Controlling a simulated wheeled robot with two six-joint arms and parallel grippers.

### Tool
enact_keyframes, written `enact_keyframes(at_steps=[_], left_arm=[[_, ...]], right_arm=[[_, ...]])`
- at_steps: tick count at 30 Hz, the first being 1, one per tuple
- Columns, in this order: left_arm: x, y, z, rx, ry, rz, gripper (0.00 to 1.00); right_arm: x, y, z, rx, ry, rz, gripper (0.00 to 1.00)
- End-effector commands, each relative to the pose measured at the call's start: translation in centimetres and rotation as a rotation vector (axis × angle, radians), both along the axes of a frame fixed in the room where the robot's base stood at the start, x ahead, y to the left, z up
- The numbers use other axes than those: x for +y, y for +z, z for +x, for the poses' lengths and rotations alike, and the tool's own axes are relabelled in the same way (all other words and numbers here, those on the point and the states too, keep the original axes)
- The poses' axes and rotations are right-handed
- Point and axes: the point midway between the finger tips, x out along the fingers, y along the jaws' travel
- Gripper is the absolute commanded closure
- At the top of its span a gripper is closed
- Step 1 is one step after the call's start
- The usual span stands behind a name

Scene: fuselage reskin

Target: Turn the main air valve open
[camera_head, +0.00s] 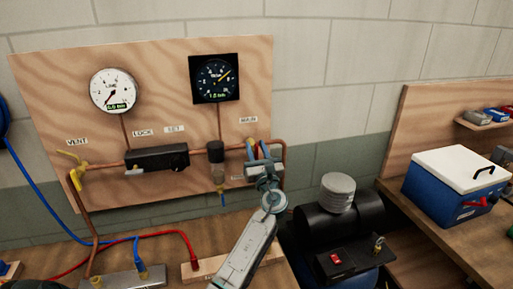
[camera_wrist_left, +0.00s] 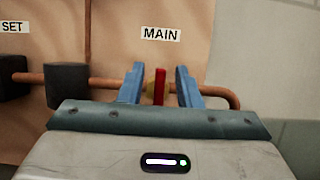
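The main air valve has a red handle (camera_wrist_left: 160,86) that stands upright in the left wrist view, across the horizontal copper pipe (camera_wrist_left: 105,82). Its yellowish body is partly seen behind the handle. The MAIN label (camera_wrist_left: 161,34) is on the board above it; it also shows in the head view (camera_head: 248,119). My left gripper (camera_head: 257,147) is at the valve. Its blue fingers are open on either side of the handle, with gaps visible in the left wrist view (camera_wrist_left: 159,75). The gripper largely hides the valve in the head view. My right gripper is not in view.
The wooden board holds a white LINE gauge (camera_head: 113,91), a dark gauge (camera_head: 214,78), a black block (camera_head: 157,158) and a yellow VENT valve (camera_head: 77,172). A compressor (camera_head: 338,212) stands right of my left arm. A blue box (camera_head: 455,190) sits on the right bench.

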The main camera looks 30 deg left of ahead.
Motion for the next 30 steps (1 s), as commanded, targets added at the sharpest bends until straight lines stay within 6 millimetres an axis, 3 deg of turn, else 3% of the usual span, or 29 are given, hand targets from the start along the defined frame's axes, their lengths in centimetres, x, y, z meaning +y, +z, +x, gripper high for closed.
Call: enact_keyframes(at_steps=[4, 9, 20, 30], left_arm=[[0.0, 0.0, 0.0, 0.0, 0.0, 0.0, 0.69], [0.0, 0.0, 0.0, 0.0, 0.0, 0.0, 1.0], [0.0, -0.2, -0.1, -0.022, -0.001, -0.019, 1.0], [0.2, -0.7, -0.3, -0.176, -0.001, -0.147, 1.0]], right_arm=[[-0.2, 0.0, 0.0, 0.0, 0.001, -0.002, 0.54], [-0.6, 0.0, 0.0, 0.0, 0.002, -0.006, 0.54], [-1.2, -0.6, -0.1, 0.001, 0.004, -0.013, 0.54], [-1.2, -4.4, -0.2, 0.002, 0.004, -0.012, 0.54]])
